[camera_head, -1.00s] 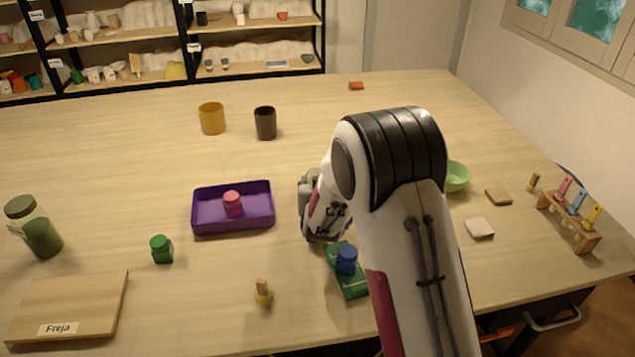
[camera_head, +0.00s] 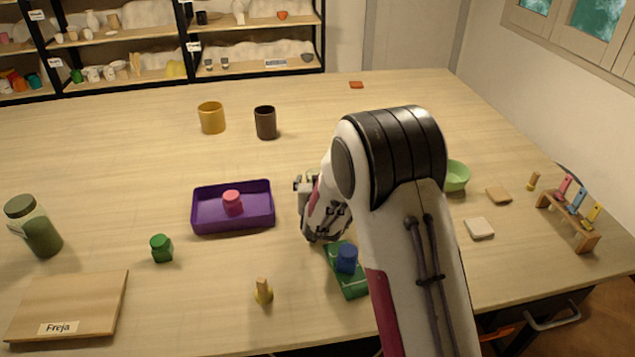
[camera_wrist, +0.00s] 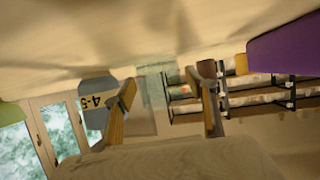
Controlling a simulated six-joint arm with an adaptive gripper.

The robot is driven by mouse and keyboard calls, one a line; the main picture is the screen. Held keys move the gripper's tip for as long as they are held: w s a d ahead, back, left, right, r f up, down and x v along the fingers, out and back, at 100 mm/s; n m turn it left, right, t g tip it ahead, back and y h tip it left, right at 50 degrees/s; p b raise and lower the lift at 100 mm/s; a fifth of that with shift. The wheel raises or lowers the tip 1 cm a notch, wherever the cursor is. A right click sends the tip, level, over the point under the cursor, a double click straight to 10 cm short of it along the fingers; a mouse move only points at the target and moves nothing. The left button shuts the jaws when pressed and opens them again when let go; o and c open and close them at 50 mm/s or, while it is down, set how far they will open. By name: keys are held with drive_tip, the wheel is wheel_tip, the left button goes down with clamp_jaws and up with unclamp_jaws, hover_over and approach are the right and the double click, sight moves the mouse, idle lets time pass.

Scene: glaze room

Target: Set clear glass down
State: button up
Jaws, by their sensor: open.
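In the wrist view, which is upside down, the clear glass (camera_wrist: 155,84) is a pale greenish see-through shape, base toward the tabletop. It shows between the two fingers of my gripper (camera_wrist: 168,92), which are spread apart with a gap on both sides of it. How far ahead of the fingertips it stands is hard to tell. In the head view my gripper (camera_head: 307,184) is low over the table, right of the purple tray (camera_head: 232,226), partly hidden by my arm. The glass cannot be made out clearly there.
A grey vessel marked 4-5 (camera_wrist: 97,102) stands near the glass in the wrist view. A yellow cup (camera_head: 211,118) and dark cup (camera_head: 265,123) stand behind. A blue-topped item (camera_head: 346,260) is on a green box (camera_head: 351,284) in front. A green bowl (camera_head: 456,177) stands right.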

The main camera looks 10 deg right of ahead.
drive_tip(key=shift+v, duration=6)
drive_tip(key=shift+r, duration=0.1)
drive_tip(key=shift+s+a+r, duration=0.15)
drive_tip(key=shift+s+r, duration=0.05)
drive_tip(key=shift+r, duration=0.2)
drive_tip(key=s+r+n+g+y, duration=0.15)
drive_tip(key=s+r, duration=0.25)
drive_tip(key=s, duration=0.4)
drive_tip(key=s+r+g+y, duration=0.2)
drive_tip(key=s+r, duration=0.3)
drive_tip(key=s, duration=0.2)
drive_tip(key=s+d+g+h, duration=0.1)
drive_tip(key=s+d+g, duration=0.1)
drive_tip(key=s, duration=0.9)
drive_tip(key=s+d+g+h, duration=0.1)
drive_tip(key=s+d+g, duration=0.1)
drive_tip(key=s, duration=0.9)
drive_tip(key=shift+d+r, duration=0.45)
drive_tip(key=shift+d, duration=0.05)
